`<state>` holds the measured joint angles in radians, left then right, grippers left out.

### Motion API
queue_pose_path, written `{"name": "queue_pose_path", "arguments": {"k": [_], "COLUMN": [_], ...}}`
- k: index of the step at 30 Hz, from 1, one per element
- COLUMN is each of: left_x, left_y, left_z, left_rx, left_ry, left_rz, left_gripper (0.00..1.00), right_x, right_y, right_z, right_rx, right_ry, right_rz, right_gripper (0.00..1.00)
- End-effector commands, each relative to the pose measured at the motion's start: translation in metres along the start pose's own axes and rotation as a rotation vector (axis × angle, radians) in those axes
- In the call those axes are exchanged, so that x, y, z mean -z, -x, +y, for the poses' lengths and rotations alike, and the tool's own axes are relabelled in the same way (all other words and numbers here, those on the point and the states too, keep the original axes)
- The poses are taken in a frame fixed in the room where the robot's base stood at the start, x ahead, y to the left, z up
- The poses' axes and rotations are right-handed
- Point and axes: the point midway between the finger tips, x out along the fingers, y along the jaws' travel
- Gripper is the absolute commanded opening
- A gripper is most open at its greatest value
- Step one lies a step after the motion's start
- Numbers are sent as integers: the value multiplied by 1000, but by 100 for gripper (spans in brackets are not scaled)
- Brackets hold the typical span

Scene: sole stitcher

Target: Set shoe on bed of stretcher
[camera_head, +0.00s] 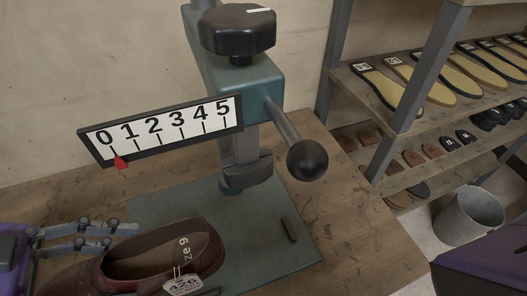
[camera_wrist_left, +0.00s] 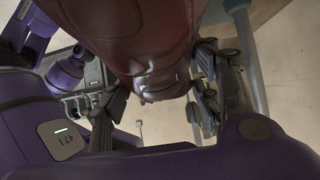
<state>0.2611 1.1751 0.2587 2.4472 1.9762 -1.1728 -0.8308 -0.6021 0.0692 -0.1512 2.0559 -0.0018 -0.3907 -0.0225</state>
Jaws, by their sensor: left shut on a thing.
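The brown leather shoe (camera_head: 128,268) is at the bottom left of the head view, with lettering on its insole and a white tag (camera_head: 183,285) marked 426. My left gripper (camera_head: 82,240) is shut on the shoe near its left end. In the left wrist view, the fingers (camera_wrist_left: 155,100) sit on both sides of the shoe (camera_wrist_left: 150,45). The stretcher (camera_head: 240,80) has a flat grey-green bed (camera_head: 262,258). The shoe overlaps the bed's front left in the picture; I cannot tell whether it touches. My right gripper is not in view.
A scale (camera_head: 165,130) marked 0 to 5 has its red pointer (camera_head: 120,161) near 0. A ball-ended lever (camera_head: 307,160) juts out over the wooden bench (camera_head: 365,240). Shelves of soles (camera_head: 445,90) and a metal bucket (camera_head: 468,215) stand at the right.

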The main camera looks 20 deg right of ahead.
Motion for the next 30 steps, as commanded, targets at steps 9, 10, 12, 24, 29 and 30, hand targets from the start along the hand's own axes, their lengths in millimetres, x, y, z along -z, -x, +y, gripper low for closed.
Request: {"name": "queue_pose_path", "arguments": {"k": [9, 10, 12, 24, 29, 30], "left_x": [13, 15, 18, -5, -9, -16], "left_y": [-62, -69, -86, -144, -158, -161], "left_z": [-22, -25, -31, -45, -48, -47], "left_rx": [-1, 0, -1, 2, 0, -1], "left_ry": [-9, -8, -9, -2, -2, 4], "left_rz": [6, 7, 8, 3, 4, 2], "left_gripper": [10, 10, 10, 10, 10, 10], "right_x": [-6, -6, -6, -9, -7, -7], "right_y": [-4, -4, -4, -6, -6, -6], "right_z": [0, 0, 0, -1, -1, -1], "right_rx": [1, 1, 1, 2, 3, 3], "right_ry": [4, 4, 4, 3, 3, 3], "right_rz": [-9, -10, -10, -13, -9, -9], "right_gripper": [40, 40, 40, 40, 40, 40]}}
